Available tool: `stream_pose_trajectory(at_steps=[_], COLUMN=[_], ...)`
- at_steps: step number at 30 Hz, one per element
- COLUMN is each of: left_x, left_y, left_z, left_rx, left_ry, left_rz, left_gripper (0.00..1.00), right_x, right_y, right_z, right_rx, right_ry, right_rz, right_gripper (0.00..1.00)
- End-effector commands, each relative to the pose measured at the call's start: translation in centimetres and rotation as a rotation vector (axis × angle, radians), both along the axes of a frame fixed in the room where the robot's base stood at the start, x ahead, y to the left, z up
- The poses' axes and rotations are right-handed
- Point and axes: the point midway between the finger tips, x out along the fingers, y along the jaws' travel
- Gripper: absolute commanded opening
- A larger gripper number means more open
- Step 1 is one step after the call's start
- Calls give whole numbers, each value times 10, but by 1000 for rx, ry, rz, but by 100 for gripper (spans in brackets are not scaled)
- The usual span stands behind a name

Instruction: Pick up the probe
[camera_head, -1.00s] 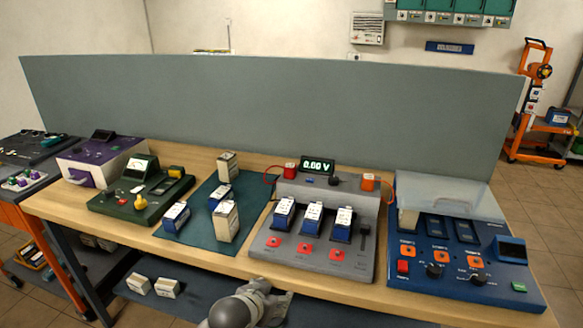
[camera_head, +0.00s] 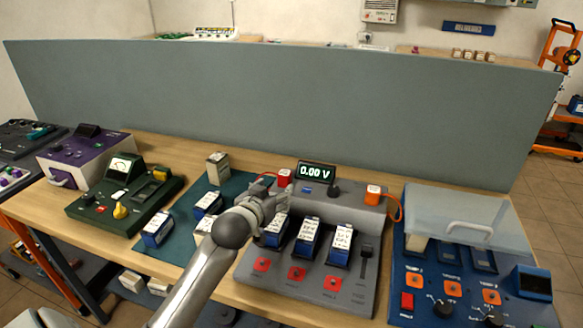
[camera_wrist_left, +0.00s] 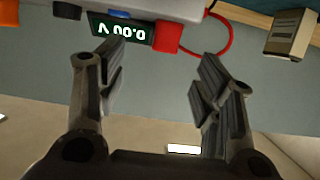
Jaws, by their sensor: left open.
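A red probe block (camera_head: 285,178) with a red cable sits on the left of the grey test station's upper ledge, beside the 0.00 V display (camera_head: 315,172). An orange block (camera_head: 374,194) with a cable sits at the ledge's right end. My left gripper (camera_head: 266,200) is just in front and left of the red probe, open and empty. In the left wrist view, which looks upside down, the red probe (camera_wrist_left: 166,37) shows beyond the gap between the open fingers (camera_wrist_left: 155,78), apart from them.
Blue batteries (camera_head: 308,238) stand in the grey station (camera_head: 262,285). More batteries stand on the green mat (camera_head: 178,256); my arm hides part of it. A green meter (camera_head: 125,190) is left, a blue station with a clear lid (camera_head: 455,215) right. A grey panel (camera_head: 280,110) stands behind.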

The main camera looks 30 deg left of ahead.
Motion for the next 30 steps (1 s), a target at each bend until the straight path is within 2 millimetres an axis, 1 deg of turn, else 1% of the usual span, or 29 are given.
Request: stream_pose_trajectory(at_steps=[1,5,12,15,23,28,30], left_x=[2,12,43,51,64,82,90], left_y=[2,6,14,16,21,30,32], left_z=[4,5,-5,-8,-11,-15,-20], left_rx=[-1,-3,-3,-3,-2,-2,-2], left_ry=[-11,-18,-18,-17,-17,-17,-17], left_rz=[2,5,5,4,5,5,4], left_gripper=[61,61,61,61,61,61,61], right_x=[-6,-9,-8,-8,-7,-9,-9], right_y=[-1,-2,-2,-2,-1,-1,-1], right_z=[-1,-1,4,5,9,17,17], right_rx=[0,0,-1,-1,-1,0,0], right_ry=[5,6,5,5,4,6,6], right_rz=[1,2,1,1,1,1,1], right_gripper=[54,54,54,54,54,54,54])
